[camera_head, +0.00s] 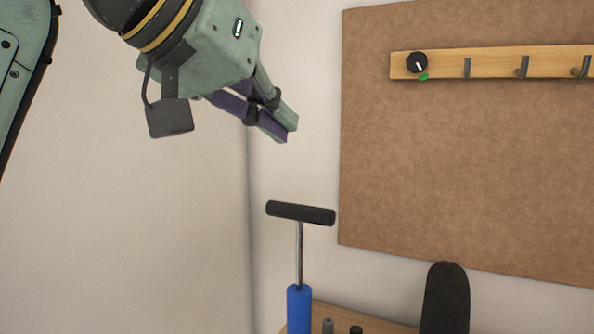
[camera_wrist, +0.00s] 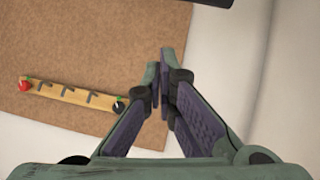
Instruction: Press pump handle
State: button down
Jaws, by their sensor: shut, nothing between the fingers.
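The pump stands upright at the lower middle of the head view. Its black T-shaped pump handle (camera_head: 300,213) tops a thin metal rod (camera_head: 299,255), with a good length of rod showing above the blue pump body (camera_head: 299,308). The lower part of the body is cut off by the frame. My gripper (camera_head: 291,131) is shut and empty, above the handle and apart from it, pointing down to the right. In the wrist view, my gripper (camera_wrist: 160,60) shows its fingertips close together. A dark bar at the top edge there may be the handle; I cannot tell.
A brown board (camera_head: 450,160) covers the wall at right, with a wooden hook rail (camera_head: 490,63) carrying a black knob (camera_head: 417,62). A dark rounded object (camera_head: 446,300) stands right of the pump. Small grey and black pegs (camera_head: 328,326) sit on the wooden surface (camera_head: 380,325).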

jog(key=shift+w+a+m+y, duration=0.15)
jog(key=shift+w+a+y, duration=0.1)
jog(key=shift+a+y, duration=0.3)
jog(key=shift+w+a+m+y, duration=0.15)
jog(key=shift+w+a+y, duration=0.15)
jog(key=shift+y, duration=0.35)
jog(key=s+f+p+x, duration=0.1)
jog(key=f+x, duration=0.1)
jog(key=x, duration=1)
jog(key=shift+a+f, duration=0.25)
jog(key=shift+f, duration=0.1)
